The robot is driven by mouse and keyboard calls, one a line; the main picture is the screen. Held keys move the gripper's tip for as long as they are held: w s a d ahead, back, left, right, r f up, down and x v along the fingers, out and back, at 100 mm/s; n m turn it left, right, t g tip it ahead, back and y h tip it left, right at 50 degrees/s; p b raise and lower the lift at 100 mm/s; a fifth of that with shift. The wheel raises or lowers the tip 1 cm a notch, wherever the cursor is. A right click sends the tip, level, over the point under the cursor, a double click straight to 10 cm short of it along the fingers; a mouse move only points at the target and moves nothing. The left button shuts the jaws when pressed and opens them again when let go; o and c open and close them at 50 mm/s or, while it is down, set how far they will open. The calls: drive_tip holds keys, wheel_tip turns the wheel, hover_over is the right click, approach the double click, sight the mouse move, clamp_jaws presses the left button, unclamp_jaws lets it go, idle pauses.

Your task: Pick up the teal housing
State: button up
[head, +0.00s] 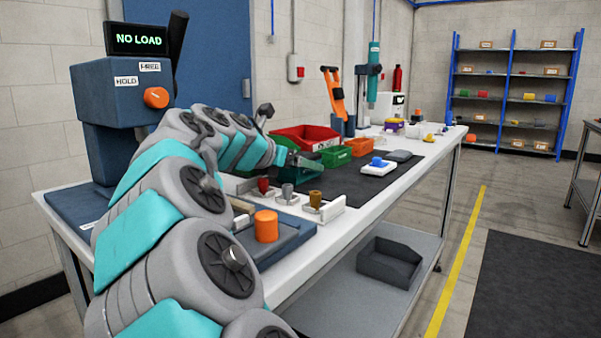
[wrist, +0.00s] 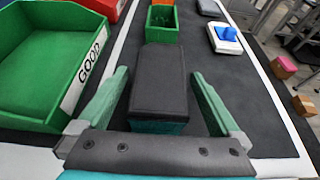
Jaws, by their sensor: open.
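The teal housing is most likely the block with a dark grey top (wrist: 159,82) and a teal lower side (wrist: 158,127) in the wrist view. It stands on the dark mat between the two green fingers of my gripper (wrist: 160,74). The fingers are open, with a visible gap on each side of the block. The black palm bar hides part of its near side.
A green bin marked GOOD (wrist: 78,84) stands close on the left. A small green bin (wrist: 161,27) is beyond the block. A blue-and-white part (wrist: 225,38) sits on the mat at right. In the head view, several pegs and an orange cylinder (head: 266,226) stand nearer me.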

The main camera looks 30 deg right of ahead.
drive_tip(key=shift+c, duration=0.2)
drive_tip(key=c, duration=1.5)
drive_tip(key=shift+r, duration=0.1)
